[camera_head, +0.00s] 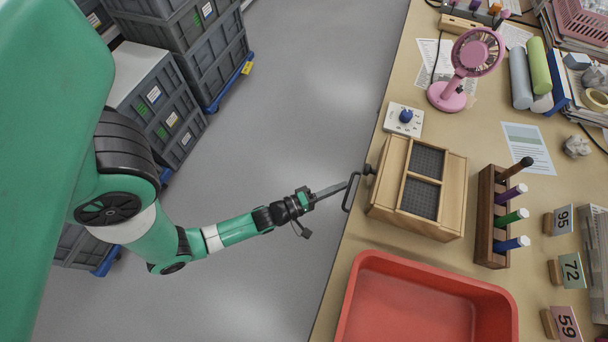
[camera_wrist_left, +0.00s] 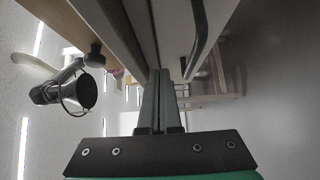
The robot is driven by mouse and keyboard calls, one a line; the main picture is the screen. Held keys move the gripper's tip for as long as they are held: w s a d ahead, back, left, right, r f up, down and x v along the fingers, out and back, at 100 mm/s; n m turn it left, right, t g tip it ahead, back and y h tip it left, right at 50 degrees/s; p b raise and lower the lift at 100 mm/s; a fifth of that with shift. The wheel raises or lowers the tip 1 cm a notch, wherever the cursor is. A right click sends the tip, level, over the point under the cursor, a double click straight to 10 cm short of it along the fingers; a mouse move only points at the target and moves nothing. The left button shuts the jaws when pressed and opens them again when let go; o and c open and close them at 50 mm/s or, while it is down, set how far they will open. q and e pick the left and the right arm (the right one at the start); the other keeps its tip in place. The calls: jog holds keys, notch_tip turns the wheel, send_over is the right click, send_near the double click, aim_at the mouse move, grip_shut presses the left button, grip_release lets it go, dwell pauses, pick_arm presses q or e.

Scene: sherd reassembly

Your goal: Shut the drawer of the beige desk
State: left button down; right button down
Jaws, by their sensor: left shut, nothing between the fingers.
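The beige desk (camera_head: 345,245) fills the right of the head view. A dark bar handle (camera_head: 350,192) sticks out at its left edge; it also shows in the wrist view (camera_wrist_left: 198,38), beside a pale front panel (camera_wrist_left: 172,25). How far the drawer stands open is hard to tell, as the desktop hides it from above. My left gripper (camera_head: 342,187) is shut and empty, its fingertips close to the handle. In the wrist view its fingers (camera_wrist_left: 160,75) point at the pale panel; whether they touch it I cannot tell. My right gripper is not in view.
A wooden box (camera_head: 455,195) with a dark knob (camera_head: 368,170) stands near the desk edge. A red tray (camera_head: 360,270), a marker rack (camera_head: 485,215), a white switch box (camera_head: 403,119) and a pink fan (camera_head: 448,96) stand around it. Clear floor lies left of the desk; grey crates (camera_head: 160,105) stand beyond.

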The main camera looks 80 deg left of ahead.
pick_arm(q)
jog(key=p+v, duration=0.3)
jog(key=v, duration=0.6)
jog(key=shift+d, duration=0.3)
jog(key=shift+s+r, duration=0.1)
